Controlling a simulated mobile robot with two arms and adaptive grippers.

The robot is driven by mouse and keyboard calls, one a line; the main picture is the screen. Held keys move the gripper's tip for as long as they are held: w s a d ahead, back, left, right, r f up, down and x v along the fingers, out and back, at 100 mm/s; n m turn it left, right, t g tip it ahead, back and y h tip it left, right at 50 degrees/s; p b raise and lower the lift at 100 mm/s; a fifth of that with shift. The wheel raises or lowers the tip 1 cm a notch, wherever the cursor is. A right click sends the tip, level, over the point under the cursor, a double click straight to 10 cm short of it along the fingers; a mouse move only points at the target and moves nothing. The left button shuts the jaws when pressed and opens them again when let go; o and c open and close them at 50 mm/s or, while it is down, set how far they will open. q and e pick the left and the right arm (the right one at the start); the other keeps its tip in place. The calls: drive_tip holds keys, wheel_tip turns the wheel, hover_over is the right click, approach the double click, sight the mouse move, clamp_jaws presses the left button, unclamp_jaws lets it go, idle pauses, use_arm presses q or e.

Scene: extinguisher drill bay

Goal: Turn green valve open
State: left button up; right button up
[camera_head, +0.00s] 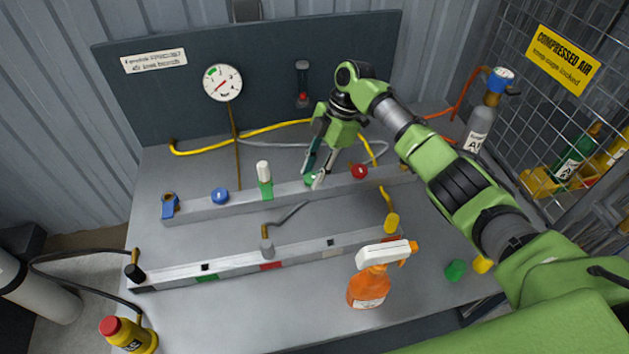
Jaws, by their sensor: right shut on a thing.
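The green valve (309,180) is on the rear grey rail of the bench, between a green-and-white fitting and the red valve (360,172). Only a small part of its green knob shows, as my gripper covers the rest. My right gripper (315,174) reaches down onto it from above, fingers pointing down, and is shut on it. How far the valve is turned cannot be seen. My left gripper is not in view.
A blue valve (220,196) and the green-and-white fitting (265,178) stand on the same rail. A round gauge (223,83) is on the back panel. An orange spray bottle (369,287) stands at the front. A grey cylinder (481,128) stands at the right.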

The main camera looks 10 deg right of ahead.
drive_tip(key=n+b, duration=0.2)
drive_tip(key=n+g+b, duration=0.1)
drive_tip(key=n+b, duration=0.1)
drive_tip(key=shift+w+a+f+h, duration=0.1)
drive_tip(key=shift+w+f+h, duration=0.1)
drive_tip(key=shift+h, duration=0.2)
drive_tip(key=shift+r+n+g+b, duration=0.15)
drive_tip(key=shift+n+g+b, duration=0.25)
drive_tip(key=shift+n+b, duration=0.55)
drive_tip(key=shift+s, duration=0.1)
drive_tip(key=o, duration=1.1)
drive_tip(key=shift+r, duration=0.15)
drive_tip(key=v, duration=0.7)
drive_tip(key=shift+r, duration=0.2)
